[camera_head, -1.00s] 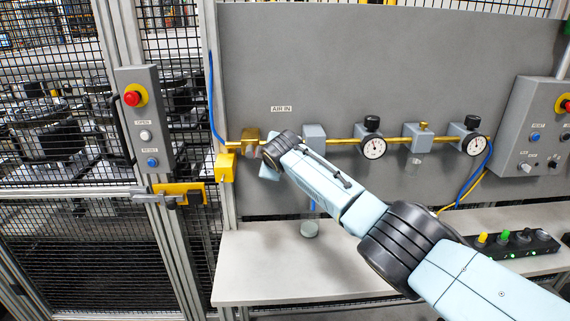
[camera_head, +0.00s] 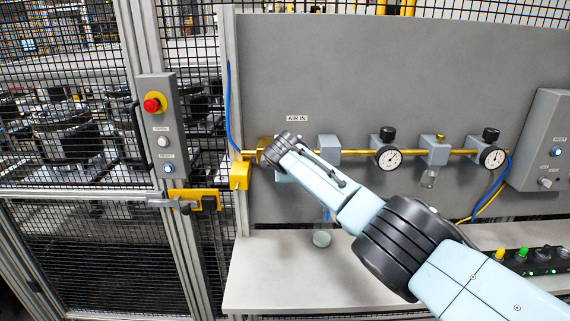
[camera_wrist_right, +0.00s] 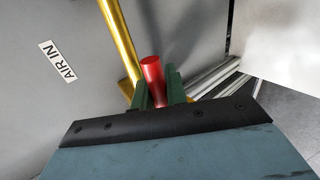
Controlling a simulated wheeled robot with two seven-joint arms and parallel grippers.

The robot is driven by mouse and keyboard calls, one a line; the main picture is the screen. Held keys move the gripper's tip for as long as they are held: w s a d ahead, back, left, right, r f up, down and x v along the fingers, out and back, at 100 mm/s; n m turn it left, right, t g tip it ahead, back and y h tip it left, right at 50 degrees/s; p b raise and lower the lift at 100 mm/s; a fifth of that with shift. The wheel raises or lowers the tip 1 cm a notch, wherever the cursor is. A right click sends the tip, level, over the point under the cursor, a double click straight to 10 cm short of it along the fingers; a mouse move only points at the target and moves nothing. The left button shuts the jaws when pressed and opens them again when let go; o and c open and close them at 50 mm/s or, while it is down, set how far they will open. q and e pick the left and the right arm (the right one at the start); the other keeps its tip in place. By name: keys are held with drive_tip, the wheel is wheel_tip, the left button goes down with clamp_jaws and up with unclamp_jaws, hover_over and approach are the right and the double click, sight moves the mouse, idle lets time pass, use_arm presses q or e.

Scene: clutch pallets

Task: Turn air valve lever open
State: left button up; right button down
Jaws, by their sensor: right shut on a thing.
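The air valve's red lever (camera_wrist_right: 153,75) stands between the green fingers of my right gripper (camera_wrist_right: 160,88) in the right wrist view. The gripper is shut on it. The lever's base and lower end are hidden by the fingers. A brass pipe (camera_wrist_right: 119,40) runs just left of the lever. In the head view, the brass valve block (camera_head: 263,144) sits below the AIR IN label (camera_head: 297,118). My right wrist covers much of the block and hides the lever and the fingertips. My left gripper is not in view.
The brass line carries a grey unit (camera_head: 329,146) and two gauges (camera_head: 389,158) to the right. A yellow fitting (camera_head: 239,176) and blue hose are left of the valve. A control box (camera_head: 157,124) is on the fence post. The shelf (camera_head: 270,270) below is mostly clear.

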drive_tip(key=c, duration=1.7)
unclamp_jaws()
drive_tip(key=shift+s+r, duration=0.1)
drive_tip(key=shift+r, duration=0.05)
drive_tip(key=shift+p+v, duration=0.9)
drive_tip(key=shift+v, duration=0.25)
drive_tip(key=b+v, duration=0.1)
drive_tip(key=v, duration=0.9)
drive_tip(key=shift+s+r, duration=0.15)
drive_tip(key=shift+s, duration=0.15)
